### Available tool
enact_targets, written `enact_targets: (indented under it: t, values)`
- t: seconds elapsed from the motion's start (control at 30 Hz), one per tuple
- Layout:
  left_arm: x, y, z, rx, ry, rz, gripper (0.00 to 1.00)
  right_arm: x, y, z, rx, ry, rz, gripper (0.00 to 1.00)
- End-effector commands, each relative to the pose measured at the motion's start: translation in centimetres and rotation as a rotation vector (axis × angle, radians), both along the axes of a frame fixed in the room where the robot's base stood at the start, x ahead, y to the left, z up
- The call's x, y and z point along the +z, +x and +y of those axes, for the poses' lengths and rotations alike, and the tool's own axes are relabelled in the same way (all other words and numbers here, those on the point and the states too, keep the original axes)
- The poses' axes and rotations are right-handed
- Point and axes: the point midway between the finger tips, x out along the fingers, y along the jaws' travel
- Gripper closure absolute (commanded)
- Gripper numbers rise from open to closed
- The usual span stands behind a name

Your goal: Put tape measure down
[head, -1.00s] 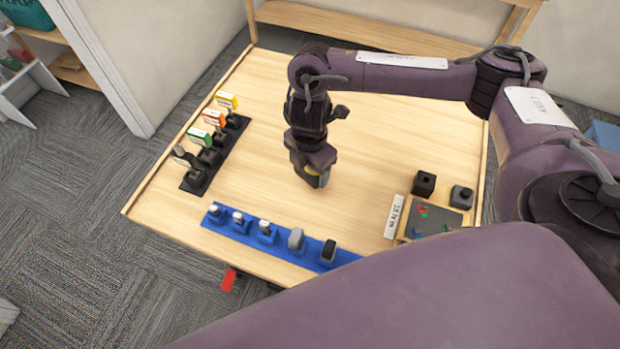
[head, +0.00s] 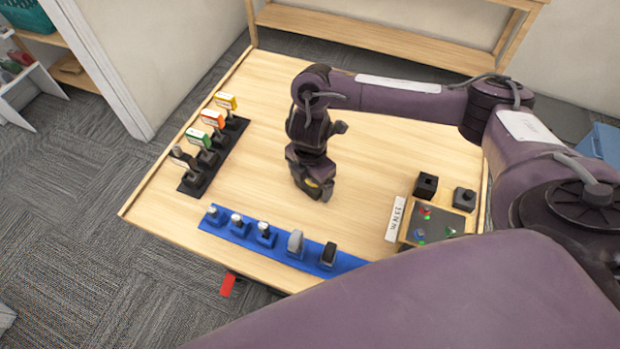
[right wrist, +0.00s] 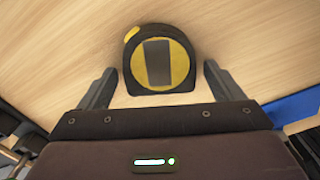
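The tape measure (right wrist: 160,60), black with a yellow ring and grey centre, lies between the fingers of my right gripper (right wrist: 160,68) in the right wrist view. A narrow gap shows on each side of it, so the fingers stand open around it. My left gripper is not in view.
A black rack (head: 190,186) with several coloured-tag items stands at the table's left. A blue strip (head: 278,248) with several bits runs along the front. A small board (head: 433,225), a white label (head: 396,219) and black blocks (head: 426,186) sit right. The tabletop around the gripper is clear.

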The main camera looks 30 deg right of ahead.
Motion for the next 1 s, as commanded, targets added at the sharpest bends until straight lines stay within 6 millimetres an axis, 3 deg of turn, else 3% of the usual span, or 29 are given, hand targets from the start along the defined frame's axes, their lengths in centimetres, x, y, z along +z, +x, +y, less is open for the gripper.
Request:
enact_targets:
  t: [0.37,0.8,1.0]
  values:
    - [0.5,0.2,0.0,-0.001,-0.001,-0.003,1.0,0.9,0.1,0.0,0.002,0.0,-0.003,0.13]
    - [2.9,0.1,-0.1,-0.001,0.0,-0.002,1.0,9.2,0.2,0.0,0.002,-0.001,-0.007,0.13]
    - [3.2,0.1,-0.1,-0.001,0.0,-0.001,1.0,11.6,0.1,0.0,0.001,0.0,-0.004,0.13]
